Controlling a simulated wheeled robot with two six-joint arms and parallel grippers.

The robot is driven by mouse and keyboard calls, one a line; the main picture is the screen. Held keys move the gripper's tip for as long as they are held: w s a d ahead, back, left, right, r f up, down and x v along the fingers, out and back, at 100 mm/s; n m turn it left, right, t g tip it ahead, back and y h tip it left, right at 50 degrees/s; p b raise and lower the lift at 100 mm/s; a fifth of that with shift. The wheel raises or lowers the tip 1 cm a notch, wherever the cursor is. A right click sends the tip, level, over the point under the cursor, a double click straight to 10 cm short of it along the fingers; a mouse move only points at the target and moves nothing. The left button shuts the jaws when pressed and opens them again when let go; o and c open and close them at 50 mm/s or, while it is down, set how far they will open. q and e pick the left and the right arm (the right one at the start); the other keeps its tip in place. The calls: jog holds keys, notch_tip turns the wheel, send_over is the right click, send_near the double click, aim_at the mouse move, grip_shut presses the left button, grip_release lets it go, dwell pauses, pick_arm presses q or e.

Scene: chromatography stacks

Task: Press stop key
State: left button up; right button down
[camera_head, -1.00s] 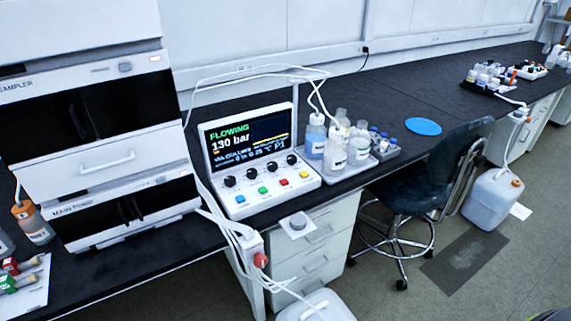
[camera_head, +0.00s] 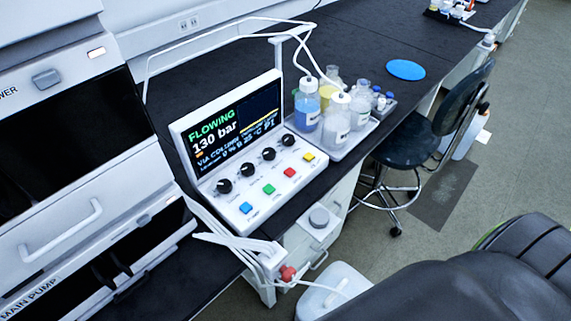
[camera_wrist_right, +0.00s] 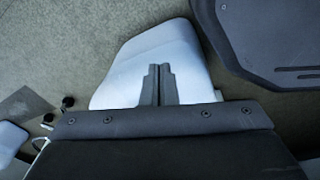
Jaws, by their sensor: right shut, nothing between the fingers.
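A white control box (camera_head: 230,206) with a tilted screen (camera_head: 233,126) stands on the dark bench in the head view. The screen reads FLOWING and 130 bar. Its front panel has a row of coloured keys: blue (camera_head: 246,208), green (camera_head: 268,189), red (camera_head: 290,172) and yellow (camera_head: 309,157). The key labels are too small to read, so the stop key cannot be told by its label. My right gripper (camera_wrist_right: 158,68) is shut and empty in the right wrist view, over a white container and the floor, away from the keys. My left gripper is in neither view.
A tray of bottles (camera_head: 352,137) stands right of the control box. White tubes (camera_head: 230,238) and a red knob (camera_head: 288,272) hang at the bench's front edge. A white container (camera_head: 335,290) stands on the floor below. A chair (camera_head: 415,140) is at the right.

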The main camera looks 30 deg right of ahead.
jog(key=w+d+r+m+t+p, duration=0.25)
jog(key=w+r+p, duration=0.65)
jog(key=w+r, duration=0.8)
jog(key=w+a+r+m+y+p, duration=0.1)
jog(key=w+r+m+p, duration=0.2)
jog(key=r, duration=0.6)
jog(key=w+a+r+t+p, duration=0.1)
jog(key=w+r+p, duration=0.3)
jog(key=r, duration=0.5)
jog(key=w+a+r+m+y+p, duration=0.15)
jog(key=w+r, duration=0.25)
jog(key=r, duration=0.5)
jog(key=w+a+r+m+t+y+p, duration=0.1)
jog(key=w+r+m, duration=0.4)
jog(key=w, duration=0.4)
jog(key=w+r+m+t+y+p, duration=0.2)
jog(key=w+r+m, duration=0.4)
jog(key=w+m, duration=0.2)
jog(key=shift+w+a, duration=0.35)
jog(key=shift+w, duration=0.35)
jog(key=b, duration=0.7)
send_over(294, 173)
notch_tip(294, 173, down, 6)
jog(key=shift+f, duration=0.2)
jog(key=shift+f+b, duration=0.55)
jog(key=shift+f, duration=0.65)
